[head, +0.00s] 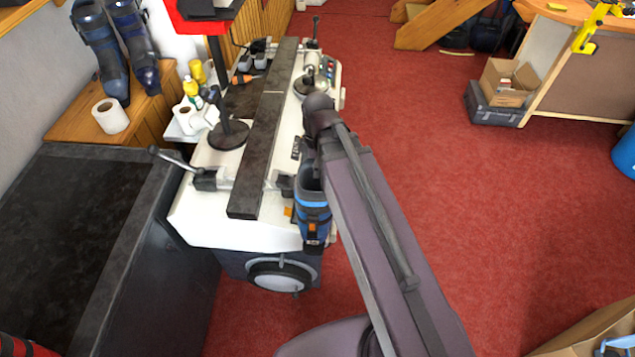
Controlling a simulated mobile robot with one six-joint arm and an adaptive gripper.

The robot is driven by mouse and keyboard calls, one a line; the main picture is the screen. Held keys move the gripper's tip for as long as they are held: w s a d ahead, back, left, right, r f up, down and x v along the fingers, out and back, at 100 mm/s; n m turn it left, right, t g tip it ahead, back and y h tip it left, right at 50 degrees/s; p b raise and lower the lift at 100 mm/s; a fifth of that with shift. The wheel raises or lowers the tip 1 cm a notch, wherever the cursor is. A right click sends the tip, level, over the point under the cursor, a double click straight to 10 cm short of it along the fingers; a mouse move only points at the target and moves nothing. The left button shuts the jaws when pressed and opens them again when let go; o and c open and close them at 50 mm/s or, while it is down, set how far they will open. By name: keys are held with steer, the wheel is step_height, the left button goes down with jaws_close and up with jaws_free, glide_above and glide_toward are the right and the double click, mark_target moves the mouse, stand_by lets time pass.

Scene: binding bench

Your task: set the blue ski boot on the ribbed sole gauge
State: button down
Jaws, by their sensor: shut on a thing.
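The blue ski boot (314,217) shows at the near right edge of the white bench, partly covered by my arm. It has black parts and a small orange patch low down. My gripper (308,170) is at the boot's dark upper end, mostly hidden by my arm, and is shut on the boot. I cannot tell whether the boot touches the bench or hangs in front of it. I cannot make out the ribbed sole gauge for certain; my arm hides part of the bench's right side.
A long dark bar (258,165) lies along the white bench (205,220), with a lever clamp (205,179) on the left. Dark boots (100,45) and a paper roll (110,116) stand on a wooden cabinet.

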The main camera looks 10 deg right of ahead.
steer(key=shift+d, duration=0.15)
stand_by(0.3)
steer(key=shift+w, duration=0.1)
steer(key=w+d+f+b, duration=0.1)
steer(key=w+d, duration=0.1)
steer(key=w, duration=1.2)
steer(key=shift+w+f, duration=0.2)
steer(key=shift+w+d, duration=0.1)
steer(key=shift+w+d+f+b, duration=0.1)
steer(key=shift+w+f+b, duration=0.2)
steer(key=shift+f+b, duration=0.7)
steer(key=shift+w+f+b, duration=0.25)
steer(key=shift+f+b, duration=0.55)
steer(key=shift+b, duration=0.25)
steer(key=shift+f, duration=0.15)
steer(key=c, duration=0.6)
jaws_free()
